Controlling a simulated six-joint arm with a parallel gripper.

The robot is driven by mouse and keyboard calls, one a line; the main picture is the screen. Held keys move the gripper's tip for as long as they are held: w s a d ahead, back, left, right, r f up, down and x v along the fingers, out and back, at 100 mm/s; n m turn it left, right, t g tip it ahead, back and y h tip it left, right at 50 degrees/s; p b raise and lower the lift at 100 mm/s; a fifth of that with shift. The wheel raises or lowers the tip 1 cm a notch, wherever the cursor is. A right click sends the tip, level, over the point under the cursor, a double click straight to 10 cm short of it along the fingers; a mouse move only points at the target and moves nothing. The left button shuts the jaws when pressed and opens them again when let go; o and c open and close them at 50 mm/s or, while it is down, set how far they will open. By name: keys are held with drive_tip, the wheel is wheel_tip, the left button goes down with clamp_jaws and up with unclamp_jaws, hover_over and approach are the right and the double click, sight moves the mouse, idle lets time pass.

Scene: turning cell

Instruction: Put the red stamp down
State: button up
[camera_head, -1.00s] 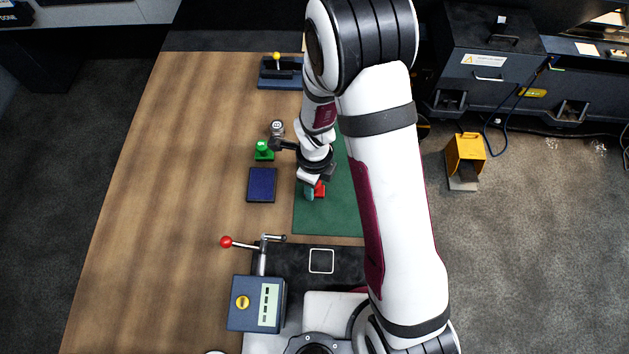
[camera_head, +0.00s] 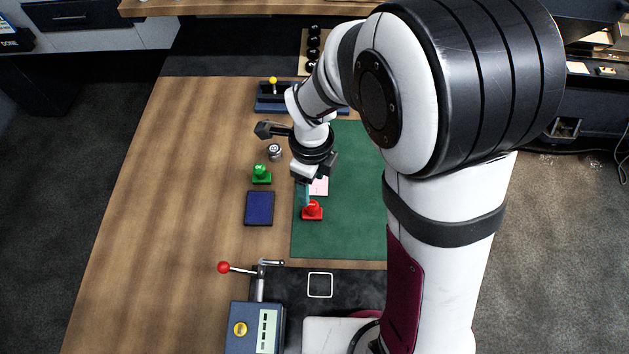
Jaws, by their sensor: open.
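The red stamp (camera_head: 312,211) stands upright on the green mat (camera_head: 345,235), near the mat's left edge. My gripper (camera_head: 304,195) is open, above and behind the stamp in the picture, apart from it as far as I can tell. A small pale pink card or paper (camera_head: 319,186) lies on the mat behind the stamp, partly hidden by my gripper.
A green stamp (camera_head: 261,175) and a dark blue pad (camera_head: 259,208) stand left of the mat. A small silver round item (camera_head: 274,152) is behind them. A red-knobbed lever (camera_head: 224,267) and a blue-grey box (camera_head: 254,328) are in front. The wooden table's left side is clear.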

drive_tip(key=s+d+r+n+y, duration=0.1)
drive_tip(key=s+d+r+n, duration=0.3)
drive_tip(key=s+r+n, duration=0.2)
drive_tip(key=s+d+r+n, duration=0.4)
drive_tip(key=s+r+n, duration=0.2)
drive_tip(key=s+n, duration=0.5)
drive_tip(key=shift+s+d+r+y, duration=0.15)
drive_tip(key=shift+s+d+y, duration=0.05)
drive_tip(key=shift+y, duration=0.2)
